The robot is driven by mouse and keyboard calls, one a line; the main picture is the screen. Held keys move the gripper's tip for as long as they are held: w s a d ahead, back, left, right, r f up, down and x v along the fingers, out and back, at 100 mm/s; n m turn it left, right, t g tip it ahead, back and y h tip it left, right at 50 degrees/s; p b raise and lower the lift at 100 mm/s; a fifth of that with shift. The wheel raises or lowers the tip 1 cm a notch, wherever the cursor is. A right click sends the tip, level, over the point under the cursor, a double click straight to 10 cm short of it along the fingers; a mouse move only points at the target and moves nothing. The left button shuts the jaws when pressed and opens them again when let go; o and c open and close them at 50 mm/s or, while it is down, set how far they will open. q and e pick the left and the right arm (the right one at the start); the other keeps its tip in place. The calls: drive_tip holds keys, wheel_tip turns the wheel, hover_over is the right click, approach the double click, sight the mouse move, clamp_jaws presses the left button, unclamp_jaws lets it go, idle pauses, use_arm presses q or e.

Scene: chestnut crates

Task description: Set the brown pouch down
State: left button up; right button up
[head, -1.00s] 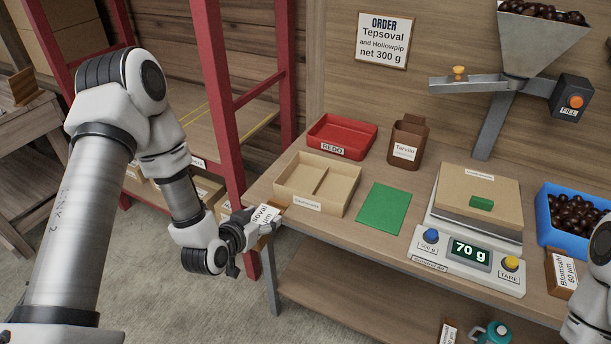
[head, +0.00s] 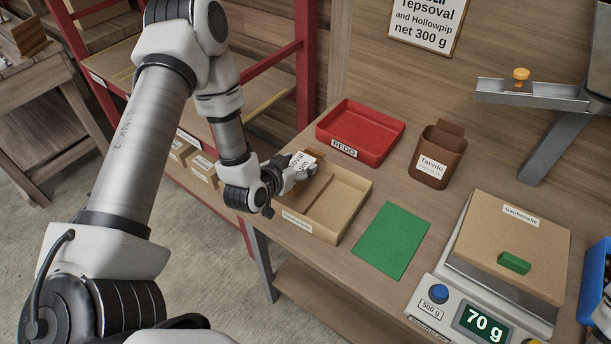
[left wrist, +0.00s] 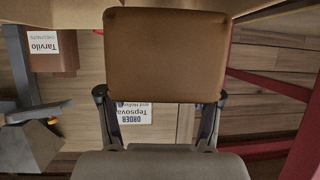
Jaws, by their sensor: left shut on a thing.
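In the left wrist view the brown pouch (left wrist: 165,55) fills the upper middle between the two fingers (left wrist: 160,100). In the head view the pouch is at the back left corner of the light wooden two-part tray (head: 352,208). I cannot tell whether it touches the tray. The gripper hides part of the pouch. My right gripper is not in view.
A red REDO tray (head: 388,137) stands behind the wooden tray. A brown Tarvilo container (head: 433,160), a green mat (head: 392,240) and a scale reading 70 g (head: 484,322) with a covered box (head: 513,235) are to the right. A red rack post (head: 304,60) stands behind my left arm.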

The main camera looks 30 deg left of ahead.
use_arm(q)
drive_tip(key=shift+s+f, duration=0.35)
drive_tip(key=shift+f, duration=0.2)
drive_tip(key=shift+s+f, duration=0.3)
drive_tip(key=shift+f, duration=0.25)
drive_tip(key=f, duration=0.3)
drive_tip(key=shift+w+a+f+p, duration=0.2)
drive_tip(key=shift+w+f+p, duration=0.1)
drive_tip(key=shift+w+p, duration=0.1)
drive_tip(key=shift+w+f, duration=0.2)
drive_tip(key=shift+f, duration=0.15)
drive_tip(key=shift+s+d+r, duration=0.15)
drive_tip(key=shift+s+r, duration=0.05)
drive_tip(key=shift+s+f, duration=0.1)
drive_tip(key=shift+s, duration=0.05)
drive_tip(key=o, duration=0.9)
drive_tip(key=shift+f, duration=0.1)
drive_tip(key=shift+o, duration=0.7)
drive_tip(key=shift+w, duration=0.2)
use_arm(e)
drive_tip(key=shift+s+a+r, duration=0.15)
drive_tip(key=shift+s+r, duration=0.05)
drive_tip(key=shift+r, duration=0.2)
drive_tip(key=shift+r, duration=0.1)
